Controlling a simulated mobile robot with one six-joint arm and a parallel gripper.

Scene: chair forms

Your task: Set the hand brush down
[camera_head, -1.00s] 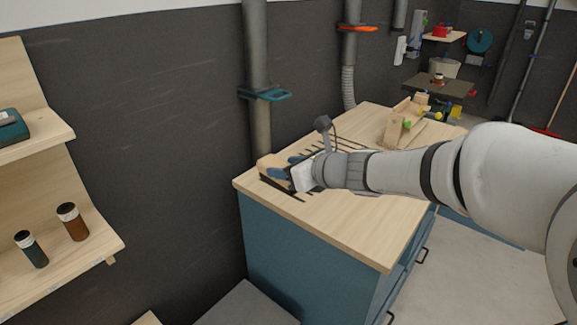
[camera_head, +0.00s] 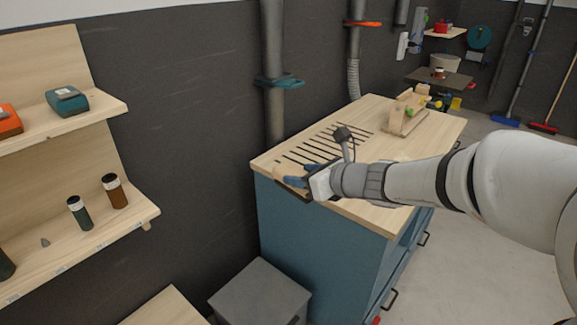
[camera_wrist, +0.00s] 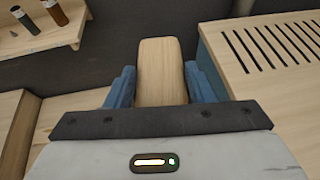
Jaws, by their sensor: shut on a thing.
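My gripper (camera_head: 302,178) has blue fingers and is shut on the hand brush. In the wrist view the brush shows as a pale wooden block (camera_wrist: 161,72) between the two fingers (camera_wrist: 162,90); its bristles are not clearly seen. In the head view only a little of the wood (camera_head: 283,173) shows beside the fingers. The gripper is at the near left edge of the wooden bench top (camera_head: 378,150). In the wrist view the slotted bench top (camera_wrist: 225,50) lies to the right of the brush. I cannot tell how high the brush is above the bench.
A wooden fixture (camera_head: 405,112) stands at the bench's far end. Dark slots (camera_head: 322,142) cross its left part. A shelf unit (camera_head: 130,222) with bottles stands at left, and a grey box (camera_head: 260,290) on the floor. Grey pipes (camera_head: 273,70) rise behind the bench.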

